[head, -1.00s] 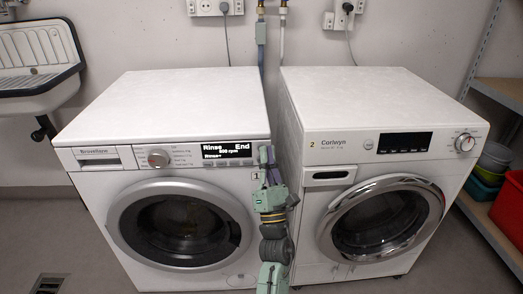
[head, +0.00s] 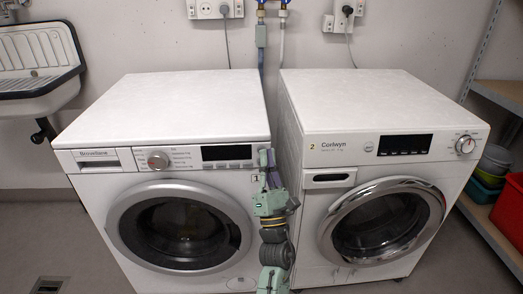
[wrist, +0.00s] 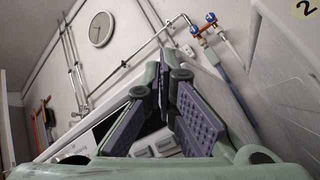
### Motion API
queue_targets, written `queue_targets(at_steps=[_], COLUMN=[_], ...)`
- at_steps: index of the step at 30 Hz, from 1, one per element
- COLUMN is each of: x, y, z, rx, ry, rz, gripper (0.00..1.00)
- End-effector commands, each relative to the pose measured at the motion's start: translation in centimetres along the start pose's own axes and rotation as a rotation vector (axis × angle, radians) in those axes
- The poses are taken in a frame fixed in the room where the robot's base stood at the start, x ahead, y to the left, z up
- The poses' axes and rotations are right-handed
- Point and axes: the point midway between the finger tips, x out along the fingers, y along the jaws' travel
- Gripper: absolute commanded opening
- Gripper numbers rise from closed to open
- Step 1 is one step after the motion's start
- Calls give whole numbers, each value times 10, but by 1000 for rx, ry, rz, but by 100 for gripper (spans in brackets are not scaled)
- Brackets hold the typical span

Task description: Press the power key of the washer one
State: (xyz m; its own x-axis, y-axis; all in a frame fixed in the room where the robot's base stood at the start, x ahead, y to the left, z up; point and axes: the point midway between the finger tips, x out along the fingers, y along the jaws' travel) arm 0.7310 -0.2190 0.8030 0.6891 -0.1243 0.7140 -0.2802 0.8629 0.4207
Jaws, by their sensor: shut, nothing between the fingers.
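Washer one (head: 165,105) is the left white machine, with a "1" tag (head: 256,177) at the right of its front. Its display (head: 226,153) is dark, with a row of small keys below it and a round dial (head: 158,159) to the left. My gripper (head: 266,157) is shut and empty, its tips at the right end of the panel. They hide that end, so I cannot see the power key or tell whether they touch it. In the wrist view the purple-padded fingers (wrist: 164,78) meet in front of the panel, with a dark display behind them.
The second machine (head: 375,105), tagged "2", stands close on the right with a narrow gap between. A sink (head: 40,60) is at the left, shelves with bowls (head: 490,165) at the right. Taps and hoses (head: 261,35) are on the back wall.

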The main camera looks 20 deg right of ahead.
Motion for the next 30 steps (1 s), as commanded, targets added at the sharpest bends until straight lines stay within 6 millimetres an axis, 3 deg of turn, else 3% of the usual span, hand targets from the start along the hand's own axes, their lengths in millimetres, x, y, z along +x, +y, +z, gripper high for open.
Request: queue_targets(at_steps=[13, 30], x=[-6, -43], y=[4, 31], z=[5, 31], rx=[-1, 0], ry=[0, 0], rz=[-1, -1], gripper=[0, 0])
